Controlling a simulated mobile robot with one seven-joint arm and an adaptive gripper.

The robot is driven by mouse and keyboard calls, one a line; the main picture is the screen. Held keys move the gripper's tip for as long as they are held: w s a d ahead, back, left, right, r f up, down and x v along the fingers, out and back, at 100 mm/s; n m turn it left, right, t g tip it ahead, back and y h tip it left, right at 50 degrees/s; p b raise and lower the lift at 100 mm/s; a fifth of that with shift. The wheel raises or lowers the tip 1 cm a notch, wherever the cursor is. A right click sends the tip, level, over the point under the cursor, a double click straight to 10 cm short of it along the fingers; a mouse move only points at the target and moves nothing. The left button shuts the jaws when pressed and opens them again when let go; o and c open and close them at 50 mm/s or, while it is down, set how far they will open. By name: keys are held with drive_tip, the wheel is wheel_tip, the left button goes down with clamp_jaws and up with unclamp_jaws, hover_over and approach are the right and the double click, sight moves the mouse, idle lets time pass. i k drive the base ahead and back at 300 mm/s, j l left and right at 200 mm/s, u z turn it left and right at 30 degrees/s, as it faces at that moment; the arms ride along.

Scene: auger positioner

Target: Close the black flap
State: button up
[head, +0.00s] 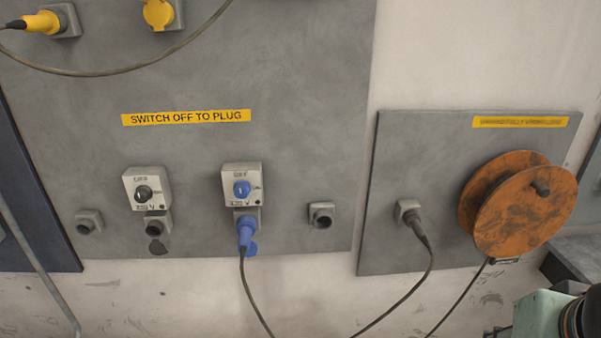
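The black flap (157,247) hangs open below a grey socket (157,223) on the left part of the large grey panel. The socket's dark opening shows, with no plug in it. Just above is a switch box with a black knob (144,193). My gripper is not in view, so its state and its distance from the flap cannot be seen.
Right of the flap, a blue plug (246,233) with a hanging cable sits below a blue-knob switch box (242,176). An orange cable reel (526,212) projects at the right. The wall before the flap looks clear.

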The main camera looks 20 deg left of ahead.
sight(157, 248)
drive_tip(key=u, duration=2.1)
drive_tip(key=i+l, duration=0.5)
drive_tip(key=i, duration=0.15)
drive_tip(key=u, duration=0.05)
